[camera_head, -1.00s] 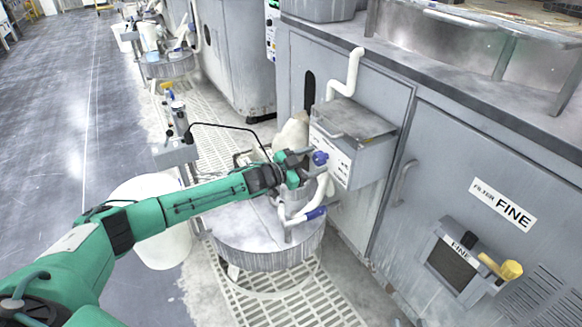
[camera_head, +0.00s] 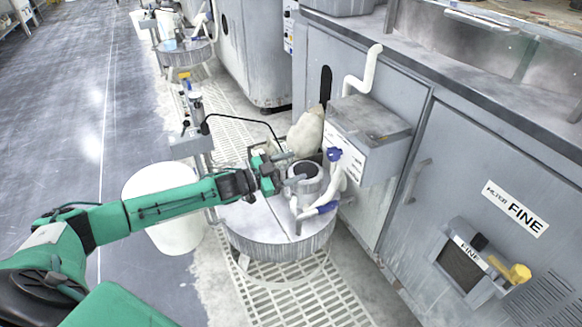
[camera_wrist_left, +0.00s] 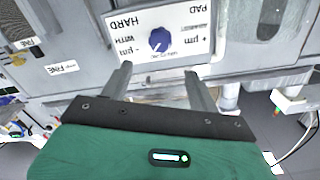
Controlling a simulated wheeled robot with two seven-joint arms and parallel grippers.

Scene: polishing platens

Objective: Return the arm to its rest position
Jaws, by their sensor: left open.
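My left gripper (camera_head: 291,168) is at the end of the green arm that comes in from the left, above the round platen table (camera_head: 262,222). It also shows in the left wrist view (camera_wrist_left: 158,82), with its two fingers apart and nothing between them. Beyond the fingertips is a blue knob (camera_wrist_left: 160,40) on a white labelled panel (camera_wrist_left: 185,30). In the head view the knob (camera_head: 334,154) sits on the front of a grey box (camera_head: 368,135), and the gripper is short of it, apart from it. My right gripper is not in view.
A white pipe with a blue handle (camera_head: 327,207) stands over the table close to the gripper. A white bucket (camera_head: 165,190) is left of the table, under my arm. A cabinet with a yellow-handled valve (camera_head: 519,273) is at right. Open floor (camera_head: 60,110) lies far left.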

